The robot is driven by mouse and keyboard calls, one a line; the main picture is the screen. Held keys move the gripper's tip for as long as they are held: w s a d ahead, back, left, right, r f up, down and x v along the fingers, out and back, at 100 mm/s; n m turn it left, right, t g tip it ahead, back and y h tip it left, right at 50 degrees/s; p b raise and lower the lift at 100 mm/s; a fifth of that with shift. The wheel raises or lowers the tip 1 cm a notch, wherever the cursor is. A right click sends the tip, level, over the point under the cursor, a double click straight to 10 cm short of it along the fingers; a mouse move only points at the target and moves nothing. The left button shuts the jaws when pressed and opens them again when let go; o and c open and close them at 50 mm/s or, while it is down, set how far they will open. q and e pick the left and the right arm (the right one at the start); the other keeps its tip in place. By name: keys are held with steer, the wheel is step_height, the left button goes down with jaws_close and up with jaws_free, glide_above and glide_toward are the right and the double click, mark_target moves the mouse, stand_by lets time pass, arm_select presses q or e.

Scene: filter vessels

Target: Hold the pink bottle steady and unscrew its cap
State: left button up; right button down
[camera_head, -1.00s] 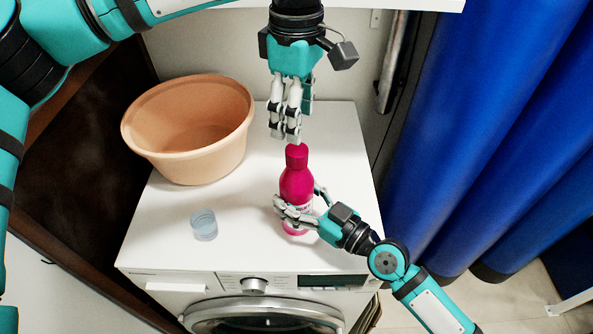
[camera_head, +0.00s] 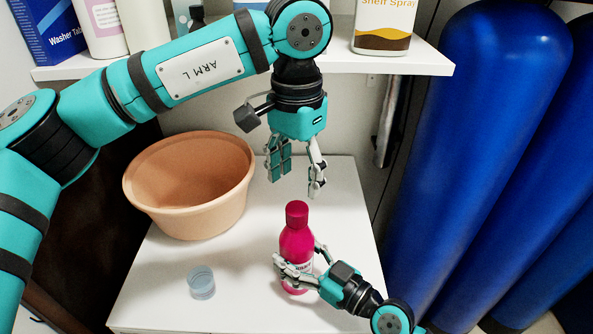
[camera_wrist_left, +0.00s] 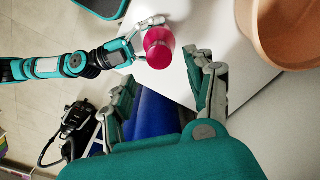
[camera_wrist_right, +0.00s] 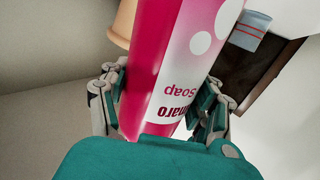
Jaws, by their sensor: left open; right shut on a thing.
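The pink bottle (camera_head: 296,243) stands upright on the white washing machine top, with its pink cap (camera_head: 297,211) on. My right gripper (camera_head: 296,272) is shut around the bottle's lower body from the right. In the right wrist view the bottle (camera_wrist_right: 170,70) with its label lies between the fingers. My left gripper (camera_head: 294,180) is above the cap, pointing down, open and empty, with a small gap to the cap. In the left wrist view the cap (camera_wrist_left: 157,54) shows beyond the open fingers, seen from above.
An orange tub (camera_head: 190,190) stands at the back left of the machine top (camera_head: 240,270). A small clear blue cup (camera_head: 201,283) is at the front left. A shelf (camera_head: 425,64) with several packages is behind my left arm. Blue cylinders (camera_head: 480,150) stand on the right.

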mark_target(297, 208)
arm_select(q)
steer(key=shift+f+m, duration=0.25)
steer(key=shift+m, duration=0.15)
step_height(297, 208, down, 8)
steer(key=shift+r, duration=0.25)
steer(key=shift+c, duration=0.2)
